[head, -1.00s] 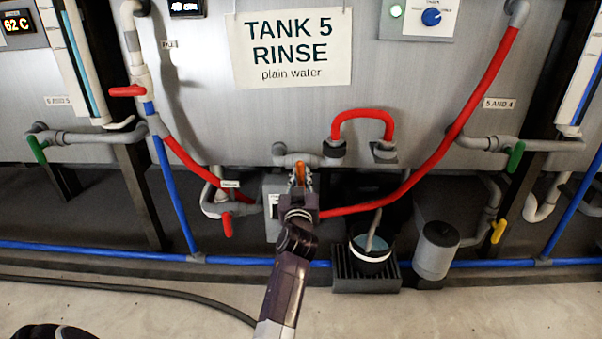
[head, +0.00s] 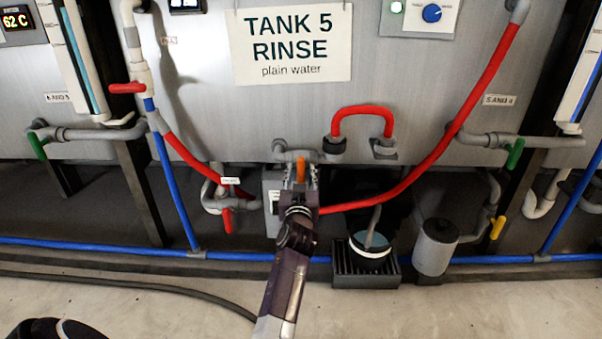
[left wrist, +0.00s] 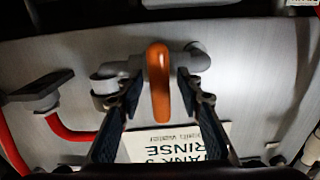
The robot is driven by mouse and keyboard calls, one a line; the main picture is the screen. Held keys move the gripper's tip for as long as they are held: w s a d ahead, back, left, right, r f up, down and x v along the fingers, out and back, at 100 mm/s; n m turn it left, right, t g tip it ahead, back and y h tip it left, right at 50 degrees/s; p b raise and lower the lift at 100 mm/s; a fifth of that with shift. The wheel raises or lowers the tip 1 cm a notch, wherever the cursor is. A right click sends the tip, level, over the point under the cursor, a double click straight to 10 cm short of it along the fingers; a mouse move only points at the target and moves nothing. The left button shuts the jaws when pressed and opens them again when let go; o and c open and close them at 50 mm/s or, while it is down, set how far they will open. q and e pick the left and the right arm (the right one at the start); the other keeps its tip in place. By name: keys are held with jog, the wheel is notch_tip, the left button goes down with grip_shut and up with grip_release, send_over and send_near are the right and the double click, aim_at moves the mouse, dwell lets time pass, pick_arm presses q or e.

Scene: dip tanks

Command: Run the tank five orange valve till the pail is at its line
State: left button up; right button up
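The orange valve handle (head: 301,168) sits on grey pipework below the tank five sign (head: 291,46). In the left wrist view the handle (left wrist: 159,80) hangs lengthwise between my fingers. My left gripper (head: 301,182) is open around it, with a gap visible on both sides. The pail (head: 371,255) is dark with a pale band and stands to the right of my gripper. A grey hose (head: 374,222) reaches into it, and bluish liquid shows inside. I cannot tell the level against its line. My right gripper is not in view.
The pail stands on a black slatted stand (head: 352,277). A grey cylinder (head: 436,247) is just right of it. Red-handled (head: 228,220), green and yellow valves sit on nearby pipes. A blue pipe (head: 90,249) runs low across the wall. The floor in front is mostly clear.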

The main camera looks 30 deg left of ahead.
aim_at(301, 157)
pick_arm(q)
jog(key=shift+r, duration=0.1)
notch_tip(301, 157, up, 10)
jog(key=shift+f, duration=0.1)
dwell(0.3)
dwell(0.4)
